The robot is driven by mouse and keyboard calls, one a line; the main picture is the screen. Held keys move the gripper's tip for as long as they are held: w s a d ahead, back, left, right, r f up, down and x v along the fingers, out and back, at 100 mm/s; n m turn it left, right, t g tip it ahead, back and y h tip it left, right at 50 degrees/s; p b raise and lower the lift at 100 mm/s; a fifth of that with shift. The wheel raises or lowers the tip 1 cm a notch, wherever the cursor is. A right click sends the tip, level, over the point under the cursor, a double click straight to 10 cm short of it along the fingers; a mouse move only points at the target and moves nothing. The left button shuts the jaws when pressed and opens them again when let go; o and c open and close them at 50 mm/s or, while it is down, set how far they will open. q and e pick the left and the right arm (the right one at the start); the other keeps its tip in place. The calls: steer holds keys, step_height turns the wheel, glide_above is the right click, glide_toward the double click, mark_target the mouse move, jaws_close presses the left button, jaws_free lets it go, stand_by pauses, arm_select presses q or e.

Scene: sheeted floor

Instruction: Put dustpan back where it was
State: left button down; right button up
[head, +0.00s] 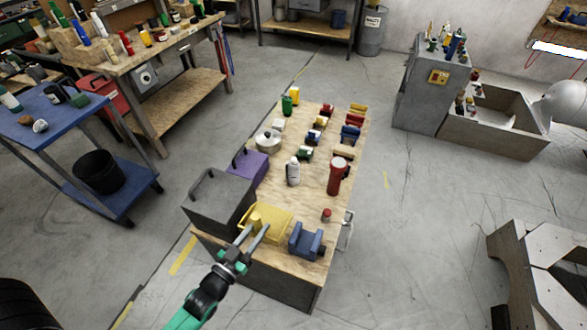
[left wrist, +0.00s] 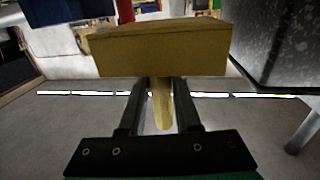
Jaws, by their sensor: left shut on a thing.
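The yellow dustpan (head: 272,218) is at the near end of the wooden workbench (head: 312,204), between the grey box and the blue block-like thing. My left gripper (head: 257,231) is shut on its handle, reaching in from the front edge of the bench. In the left wrist view the dustpan body (left wrist: 158,50) spans the top middle, and its handle (left wrist: 162,110) runs down between the fingers of my left gripper (left wrist: 162,88). I cannot tell whether the dustpan touches the bench top. My right gripper is not in view.
A dark grey box (head: 215,200) stands close on the left, with a purple box (head: 248,168) behind it. A blue block-like thing (head: 305,240) is close on the right. A red flashlight (head: 337,176) and white bottle (head: 293,172) stand farther back.

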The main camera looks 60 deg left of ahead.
arm_select(q)
steer(key=b, duration=0.5)
glide_above(264, 250)
step_height(264, 250, down, 10)
steer(key=shift+r, duration=0.1)
steer(key=shift+f, duration=0.25)
steer(key=c, duration=0.6)
jaws_free()
